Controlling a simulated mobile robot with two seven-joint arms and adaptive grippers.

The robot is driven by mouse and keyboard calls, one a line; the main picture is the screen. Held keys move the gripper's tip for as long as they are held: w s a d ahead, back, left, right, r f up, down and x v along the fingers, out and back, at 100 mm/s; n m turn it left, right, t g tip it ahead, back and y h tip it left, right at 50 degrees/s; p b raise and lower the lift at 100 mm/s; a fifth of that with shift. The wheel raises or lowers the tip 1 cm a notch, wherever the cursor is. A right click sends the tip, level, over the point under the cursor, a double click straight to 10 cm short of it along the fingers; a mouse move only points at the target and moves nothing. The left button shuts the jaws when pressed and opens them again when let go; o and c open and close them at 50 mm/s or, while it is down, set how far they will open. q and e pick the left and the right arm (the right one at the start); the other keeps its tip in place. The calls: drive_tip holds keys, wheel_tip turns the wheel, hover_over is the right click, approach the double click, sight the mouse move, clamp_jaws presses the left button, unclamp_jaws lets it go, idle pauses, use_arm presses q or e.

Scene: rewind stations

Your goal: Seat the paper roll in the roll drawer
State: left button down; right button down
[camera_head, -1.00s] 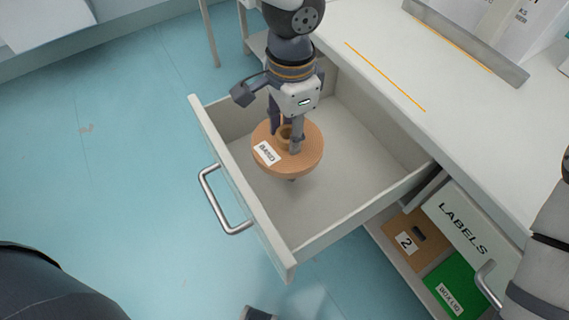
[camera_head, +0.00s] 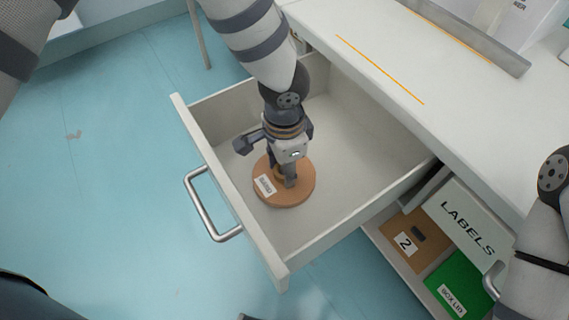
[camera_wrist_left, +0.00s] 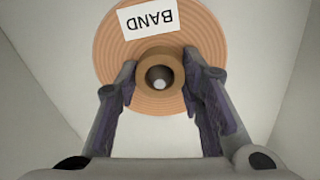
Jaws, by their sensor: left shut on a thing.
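The roll (camera_head: 296,195) is a flat tan disc with a raised core and a white label reading BAND. It is inside the open drawer (camera_head: 228,185), low near the drawer floor; I cannot tell whether it touches it. My left gripper (camera_head: 283,180) points down and is shut on the roll's core. In the left wrist view the roll (camera_wrist_left: 205,45) shows its rings and core hole, with the two fingers (camera_wrist_left: 160,85) on either side of the core. My right gripper is out of view.
The drawer's front has a metal handle (camera_head: 206,215). The white counter (camera_head: 440,120) with an orange line lies to the right. The drawer floor around the roll is bare.

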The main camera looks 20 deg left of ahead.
use_arm(q)
drive_tip(key=c, duration=1.1)
unclamp_jaws()
wheel_tip(320, 180, up, 12)
drive_tip(key=shift+r+p, duration=0.15)
drive_tip(key=shift+p, duration=0.9)
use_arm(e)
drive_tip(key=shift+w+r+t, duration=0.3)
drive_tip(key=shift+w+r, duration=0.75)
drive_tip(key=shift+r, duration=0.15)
